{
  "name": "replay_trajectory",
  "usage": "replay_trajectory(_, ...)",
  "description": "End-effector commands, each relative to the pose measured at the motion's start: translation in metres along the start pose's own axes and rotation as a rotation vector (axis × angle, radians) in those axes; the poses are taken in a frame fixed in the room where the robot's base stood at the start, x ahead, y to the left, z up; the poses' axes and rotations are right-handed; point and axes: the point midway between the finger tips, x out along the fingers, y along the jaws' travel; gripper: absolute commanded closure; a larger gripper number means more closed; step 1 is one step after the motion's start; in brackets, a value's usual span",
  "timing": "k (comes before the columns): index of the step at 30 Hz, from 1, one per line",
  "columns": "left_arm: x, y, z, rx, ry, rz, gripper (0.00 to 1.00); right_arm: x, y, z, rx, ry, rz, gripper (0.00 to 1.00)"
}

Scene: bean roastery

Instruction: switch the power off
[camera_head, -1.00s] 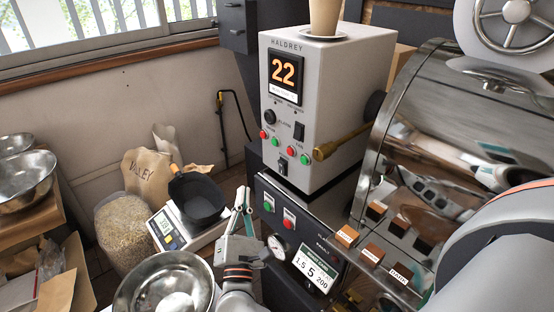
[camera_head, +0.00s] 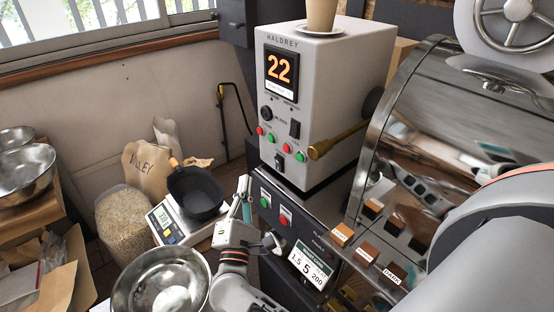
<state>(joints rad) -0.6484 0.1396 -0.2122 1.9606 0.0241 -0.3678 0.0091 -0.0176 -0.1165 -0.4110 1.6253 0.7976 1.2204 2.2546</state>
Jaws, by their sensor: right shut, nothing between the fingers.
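The grey Haldrey control box (camera_head: 320,90) stands at the upper middle with a lit display (camera_head: 279,68) reading 22. I cannot read which one is marked power. A lower black panel (camera_head: 300,205) has a green button (camera_head: 265,202) and a red button (camera_head: 285,216). My right gripper (camera_head: 245,187) is shut and empty, pointing up, just left of the lower panel and apart from the upper switches. My left gripper is not in view.
A black pan (camera_head: 195,192) sits on a scale, with a bean bag (camera_head: 125,222) and steel bowl (camera_head: 160,282) at left. A paper cup (camera_head: 322,15) tops the box.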

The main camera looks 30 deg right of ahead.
Motion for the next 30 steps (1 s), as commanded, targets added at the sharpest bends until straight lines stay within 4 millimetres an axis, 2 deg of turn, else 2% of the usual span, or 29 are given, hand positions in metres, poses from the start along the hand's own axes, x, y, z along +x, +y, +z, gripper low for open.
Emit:
replay_trajectory(3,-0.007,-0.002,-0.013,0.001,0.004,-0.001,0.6,0.012,-0.005,0.011,-0.002,-0.001,0.001,1.0)
replay_trajectory(10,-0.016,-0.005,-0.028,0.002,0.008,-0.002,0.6,0.033,-0.021,0.026,-0.003,0.0,0.0,1.0)
replay_trajectory(18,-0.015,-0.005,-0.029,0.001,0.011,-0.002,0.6,0.048,-0.035,0.036,-0.001,0.0,0.001,1.0)
replay_trajectory(30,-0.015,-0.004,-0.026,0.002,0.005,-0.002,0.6,0.051,-0.037,0.038,0.0,0.0,0.0,1.0)
